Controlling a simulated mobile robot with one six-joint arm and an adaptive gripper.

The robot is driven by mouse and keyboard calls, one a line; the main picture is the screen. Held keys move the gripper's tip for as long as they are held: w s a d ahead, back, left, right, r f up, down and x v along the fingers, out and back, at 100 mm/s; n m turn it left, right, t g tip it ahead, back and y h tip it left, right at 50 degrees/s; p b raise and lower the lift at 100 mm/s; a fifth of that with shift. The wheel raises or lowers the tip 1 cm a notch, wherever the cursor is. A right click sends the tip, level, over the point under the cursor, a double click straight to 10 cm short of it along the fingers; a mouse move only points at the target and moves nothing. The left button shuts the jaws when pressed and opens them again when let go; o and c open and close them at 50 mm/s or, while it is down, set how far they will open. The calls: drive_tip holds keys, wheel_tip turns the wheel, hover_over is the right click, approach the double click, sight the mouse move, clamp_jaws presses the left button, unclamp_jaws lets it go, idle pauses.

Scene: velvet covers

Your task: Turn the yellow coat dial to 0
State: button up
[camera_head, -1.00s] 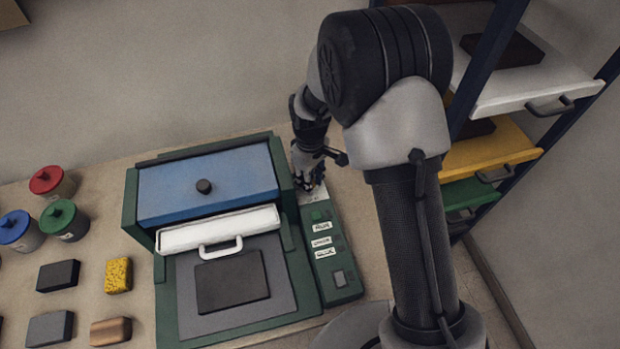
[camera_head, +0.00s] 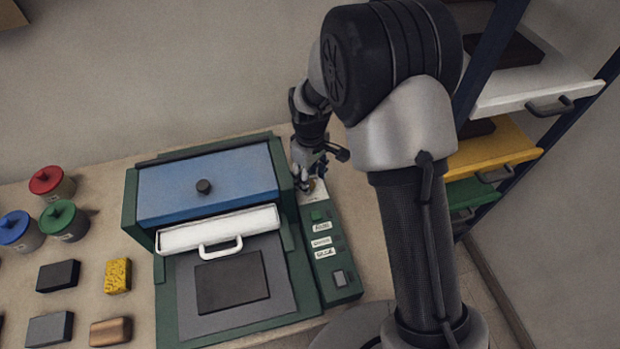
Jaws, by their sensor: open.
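A green control panel (camera_head: 345,296) runs along the right side of the green machine. A pale plate (camera_head: 316,198) lies at its far end, with a small yellowish dial (camera_head: 310,187) on it, partly covered by my gripper. I cannot read the dial's setting from here. My gripper (camera_head: 311,181) is open and points down just over the dial. Whether its fingers touch the dial, I cannot tell. Nearer on the panel are a green button (camera_head: 317,215), several white labels (camera_head: 322,241) and a grey switch (camera_head: 339,279).
The machine has a blue lid (camera_head: 205,190) with a black knob, and a white-handled drawer (camera_head: 220,232). Lidded jars (camera_head: 62,222) and small blocks (camera_head: 58,275) stand at the left. A shelf rack with coloured drawers (camera_head: 495,150) is at the right.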

wheel_tip(320, 180, up, 10)
drive_tip(key=shift+r, duration=0.2)
idle(0.5)
drive_tip(key=s+d+r+m+t+b, duration=0.15)
drive_tip(key=s+d+r+m, duration=0.35)
drive_tip(key=s+d+r, duration=0.65)
drive_tip(key=s+d+r+m+t, duration=0.1)
drive_tip(key=s+m, duration=0.1)
drive_tip(key=s, duration=0.5)
drive_tip(key=s+d+m+t+b, duration=0.1)
drive_tip(key=s+d+m+t, duration=0.1)
drive_tip(key=s, duration=0.5)
drive_tip(key=shift+r+m, duration=0.35)
drive_tip(key=shift+m, duration=0.25)
